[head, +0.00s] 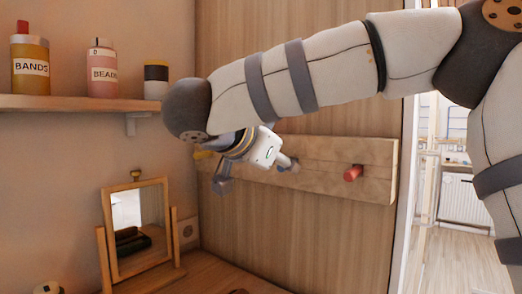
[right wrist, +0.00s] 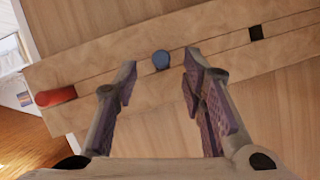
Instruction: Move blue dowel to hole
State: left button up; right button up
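The blue dowel (right wrist: 161,60) shows its round end in the right wrist view, in the slot line of a wooden board (right wrist: 95,62). My right gripper (right wrist: 160,70) is open, with one finger on each side of the blue dowel in the picture and clear gaps to it. A dark square hole (right wrist: 256,32) is in the board to the right of the blue dowel in that view. In the head view the right gripper (head: 256,172) is in front of the wall-mounted board (head: 378,160), where I cannot make out the blue dowel or hole. My left gripper is not in view.
A red dowel (head: 353,172) sticks out of the board; it also shows in the right wrist view (right wrist: 55,97). A shelf (head: 80,103) with jars and a small mirror (head: 137,228) are at the left.

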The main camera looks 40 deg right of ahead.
jog(key=shift+x, duration=0.9)
grip_shut()
jog(key=c, duration=0.8)
grip_release()
grip_shut()
jog(key=s+a, duration=0.1)
jog(key=a, duration=0.5)
jog(key=shift+s+a, duration=0.15)
jog(key=shift+s, duration=0.2)
